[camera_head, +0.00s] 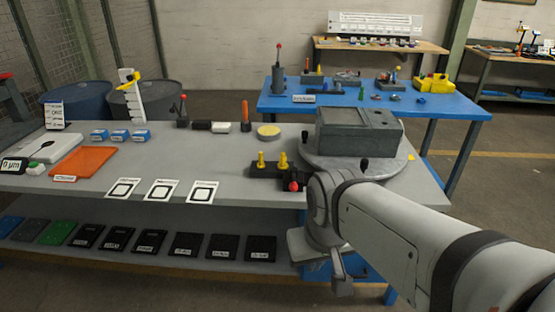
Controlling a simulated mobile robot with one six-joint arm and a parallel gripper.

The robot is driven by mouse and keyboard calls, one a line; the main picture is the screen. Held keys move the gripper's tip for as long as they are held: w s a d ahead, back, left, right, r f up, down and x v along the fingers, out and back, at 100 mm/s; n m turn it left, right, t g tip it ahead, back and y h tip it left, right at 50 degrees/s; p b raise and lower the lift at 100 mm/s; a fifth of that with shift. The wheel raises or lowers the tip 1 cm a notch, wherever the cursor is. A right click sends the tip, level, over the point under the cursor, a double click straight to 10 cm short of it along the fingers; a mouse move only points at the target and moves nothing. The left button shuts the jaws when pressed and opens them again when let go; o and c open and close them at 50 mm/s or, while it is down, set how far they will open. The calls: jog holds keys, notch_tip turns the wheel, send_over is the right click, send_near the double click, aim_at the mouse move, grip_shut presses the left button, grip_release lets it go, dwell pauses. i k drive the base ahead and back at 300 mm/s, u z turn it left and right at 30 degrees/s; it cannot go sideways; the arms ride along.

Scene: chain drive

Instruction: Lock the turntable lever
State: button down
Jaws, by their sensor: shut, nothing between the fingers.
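The turntable (402,160) is a round grey disc at the right end of the grey bench, with a grey box-shaped housing (345,141) on it. A red-knobbed lever (293,186) stands by its front left edge, beside a dark block with two yellow pegs (261,160). I cannot tell whether this is the turntable's lever or how it is set. Small black knobs (365,163) also show by the housing. My arm crosses from the lower right and hides part of the disc's front. My gripper (342,286) hangs at the bench's front, shut and empty, apart from the red knob.
The grey bench (235,165) holds an orange mat (84,162), marker cards (161,190) and small parts. Black plates (190,246) lie on its lower shelf. A blue table (290,101) stands behind. The bench's centre front is mostly clear.

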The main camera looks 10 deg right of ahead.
aim_at(294, 171)
jog(key=z, duration=0.05)
jog(key=i, duration=1)
jog(key=u, duration=0.05)
